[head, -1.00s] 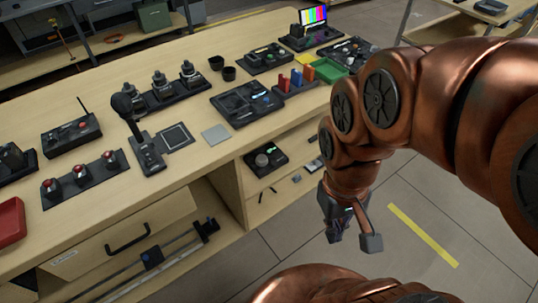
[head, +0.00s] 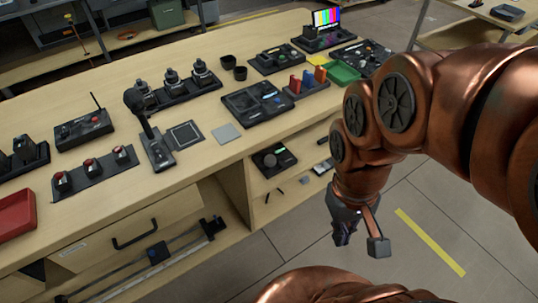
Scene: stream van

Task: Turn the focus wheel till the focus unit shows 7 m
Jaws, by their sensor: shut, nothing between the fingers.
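A black unit with a round dark wheel and a small green lit display (head: 273,160) sits in the open shelf bay below the bench top. It looks like the focus unit, but its reading is too small to make out. The wheel (head: 269,161) is on its top face. My gripper (head: 360,240) hangs below and to the right of this unit, in front of the bench over the floor. It is shut, empty and apart from the unit.
The bench top (head: 210,155) carries a joystick unit (head: 148,135), red buttons (head: 92,172), a black panel (head: 255,104) and a colour-bar screen (head: 326,18). Small loose items lie on the lower shelf (head: 290,185). The floor (head: 410,265) in front is clear.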

